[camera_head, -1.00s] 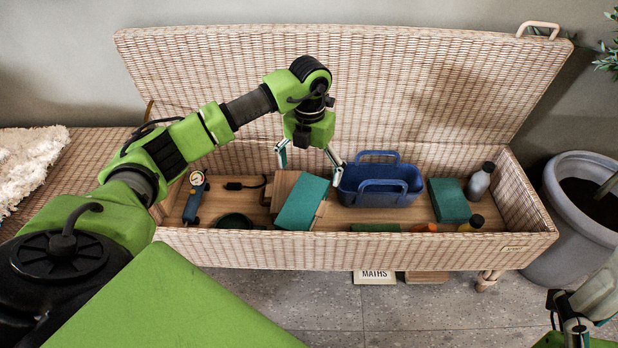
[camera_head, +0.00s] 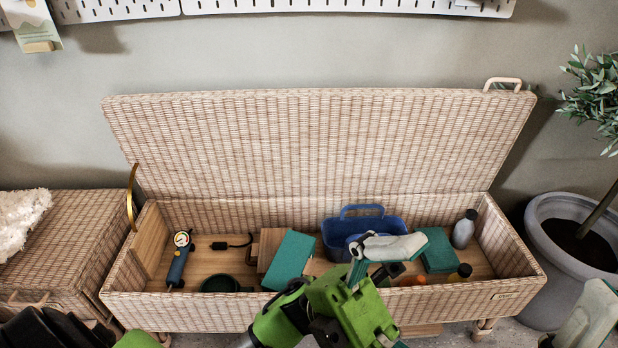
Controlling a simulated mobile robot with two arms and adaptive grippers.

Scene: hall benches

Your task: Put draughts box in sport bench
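The open wicker sport bench (camera_head: 215,311) stands ahead with its lid raised against the wall. Inside, left of centre, a brown wooden box (camera_head: 272,244) lies partly behind a teal-topped box with wooden sides (camera_head: 290,258); which is the draughts box I cannot tell for sure. Neither is held. My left gripper (camera_head: 408,292) is in front of the bench at the lower centre, close to the camera. Its fingers look spread, with nothing seen between them. My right gripper (camera_head: 588,322) is only partly in view at the lower right edge; its fingertips are not clear.
A potted plant (camera_head: 545,280) stands right. A closed wicker bench (camera_head: 75,235) stands left. Bare floor shows left of the gauge.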

